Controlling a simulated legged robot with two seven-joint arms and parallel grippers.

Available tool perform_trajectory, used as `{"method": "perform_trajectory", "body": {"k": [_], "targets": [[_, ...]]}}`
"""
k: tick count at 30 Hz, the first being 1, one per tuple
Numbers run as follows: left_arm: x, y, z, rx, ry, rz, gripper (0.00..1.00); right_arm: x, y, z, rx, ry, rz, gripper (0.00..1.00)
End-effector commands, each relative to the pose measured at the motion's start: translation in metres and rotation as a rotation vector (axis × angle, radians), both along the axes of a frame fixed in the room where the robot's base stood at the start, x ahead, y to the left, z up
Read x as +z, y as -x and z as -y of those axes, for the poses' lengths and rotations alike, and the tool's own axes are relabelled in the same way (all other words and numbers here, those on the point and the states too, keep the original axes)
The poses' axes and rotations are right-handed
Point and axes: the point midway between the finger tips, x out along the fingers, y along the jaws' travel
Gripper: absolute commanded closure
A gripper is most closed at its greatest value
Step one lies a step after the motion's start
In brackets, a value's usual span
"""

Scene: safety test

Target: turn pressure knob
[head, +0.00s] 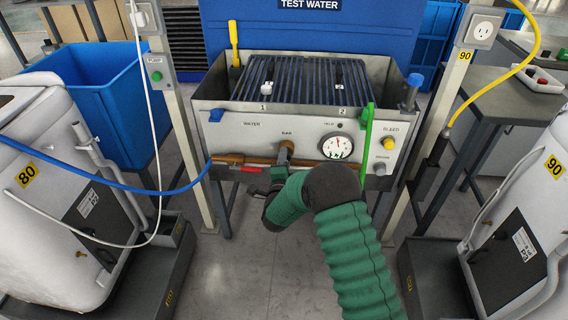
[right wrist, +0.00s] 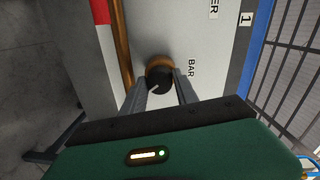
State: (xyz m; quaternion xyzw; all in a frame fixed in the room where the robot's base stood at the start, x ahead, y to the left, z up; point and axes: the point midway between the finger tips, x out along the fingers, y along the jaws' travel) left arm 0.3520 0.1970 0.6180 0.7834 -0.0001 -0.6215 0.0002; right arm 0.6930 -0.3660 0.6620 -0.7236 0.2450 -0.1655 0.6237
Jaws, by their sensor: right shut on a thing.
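The pressure knob (head: 287,146), brass-coloured, sits on the front panel of the test bench under the label BAR. In the right wrist view the knob (right wrist: 159,66) shows as a round brass piece with a dark part at its front. My right gripper (head: 279,171) is at the panel, with its two grey fingers (right wrist: 160,88) on either side of the knob, shut on it. The arm partly hides the knob's lower side in the head view. My left gripper is not in view.
A brass pipe with a red handle (head: 251,169) runs below the panel's left part. A green lever (head: 367,140) and yellow bleed knob (head: 389,143) are at right. Posts (head: 181,120) and white tanks (head: 38,190) flank the bench.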

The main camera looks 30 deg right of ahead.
Motion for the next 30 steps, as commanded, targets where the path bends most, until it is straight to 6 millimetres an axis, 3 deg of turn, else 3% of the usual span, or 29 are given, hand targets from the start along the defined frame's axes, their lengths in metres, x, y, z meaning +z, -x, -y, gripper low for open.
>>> {"method": "perform_trajectory", "body": {"k": [12,30], "targets": [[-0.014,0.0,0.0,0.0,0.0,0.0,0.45,-0.007,0.003,0.002,-0.004,-0.187,0.111,1.0],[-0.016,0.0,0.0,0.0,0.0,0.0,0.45,-0.008,0.003,0.002,-0.007,-0.221,0.129,1.0]]}}
